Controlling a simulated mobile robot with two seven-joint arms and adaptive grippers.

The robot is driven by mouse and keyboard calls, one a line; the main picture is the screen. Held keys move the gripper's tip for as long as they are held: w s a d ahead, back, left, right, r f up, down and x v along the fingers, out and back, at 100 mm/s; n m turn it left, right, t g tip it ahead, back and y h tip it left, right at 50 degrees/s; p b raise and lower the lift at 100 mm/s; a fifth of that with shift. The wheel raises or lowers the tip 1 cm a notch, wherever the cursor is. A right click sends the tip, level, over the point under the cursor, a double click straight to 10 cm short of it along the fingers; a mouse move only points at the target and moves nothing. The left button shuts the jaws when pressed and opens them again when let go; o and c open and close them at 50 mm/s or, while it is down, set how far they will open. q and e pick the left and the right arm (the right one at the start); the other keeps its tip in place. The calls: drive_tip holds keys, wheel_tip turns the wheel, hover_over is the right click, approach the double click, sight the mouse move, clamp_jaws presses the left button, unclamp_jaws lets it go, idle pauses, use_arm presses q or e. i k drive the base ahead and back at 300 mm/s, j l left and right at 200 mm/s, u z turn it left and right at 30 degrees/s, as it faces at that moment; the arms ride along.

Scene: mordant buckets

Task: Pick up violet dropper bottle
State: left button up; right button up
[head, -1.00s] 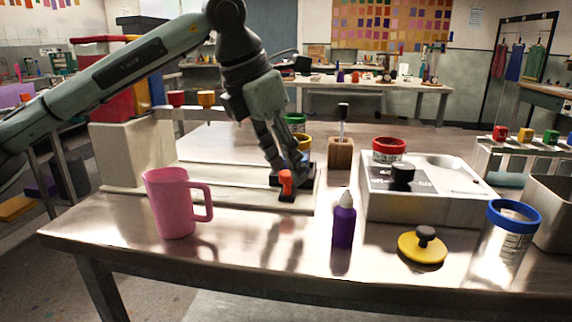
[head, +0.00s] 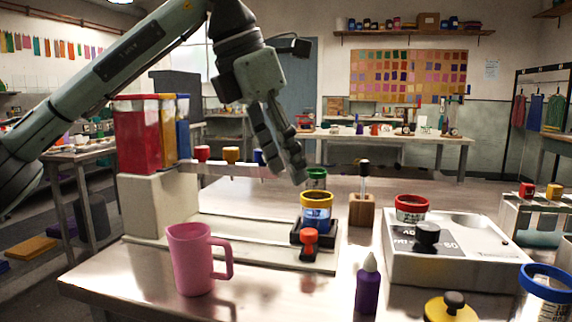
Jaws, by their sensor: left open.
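The violet dropper bottle (head: 368,291) stands upright near the front edge of the table, with a pale pointed tip. Its base is close to the bottom of the head view. My left gripper (head: 287,177) is open and empty. It hangs in the air above the white board, up and to the left of the bottle and well apart from it. My right gripper does not show.
A pink mug (head: 190,262) stands left of the bottle. A white scale (head: 470,255) carrying a red-lidded jar (head: 411,208) is to the right. A wooden block (head: 361,210) stands behind the bottle.

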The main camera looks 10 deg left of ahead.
sight(368, 280)
drive_tip(key=k, duration=1.5)
